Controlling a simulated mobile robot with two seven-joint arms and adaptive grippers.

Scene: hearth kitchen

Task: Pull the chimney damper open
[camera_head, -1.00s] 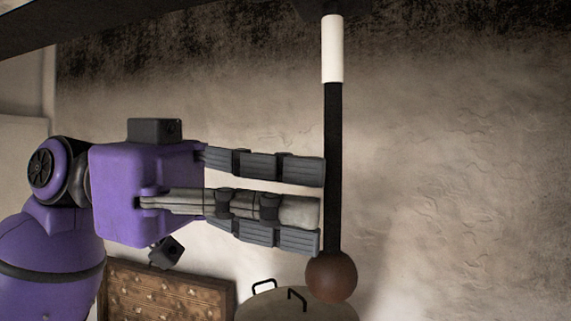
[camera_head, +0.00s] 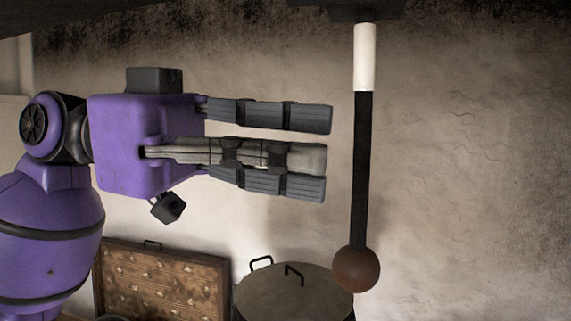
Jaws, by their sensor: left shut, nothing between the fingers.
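The damper pull is a straight rod hanging upright from above, with a white upper section (camera_head: 364,58), a black lower section (camera_head: 361,170) and a brown ball knob (camera_head: 356,269) at its end. My left gripper (camera_head: 328,146) comes in level from the left, fingers pointing right at the middle of the black section. It is shut and empty. Its tips appear a little left of the rod, with a narrow gap in the picture; depth is hard to judge. The damper plate itself cannot be made out. My right gripper is out of view.
A large lidded pot (camera_head: 292,290) with black handles stands below, left of the knob. A brown wooden panel with pale spots (camera_head: 160,285) is at the lower left. A dark edge (camera_head: 366,10) lies at the rod's top. The wall (camera_head: 460,170) to the right is clear.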

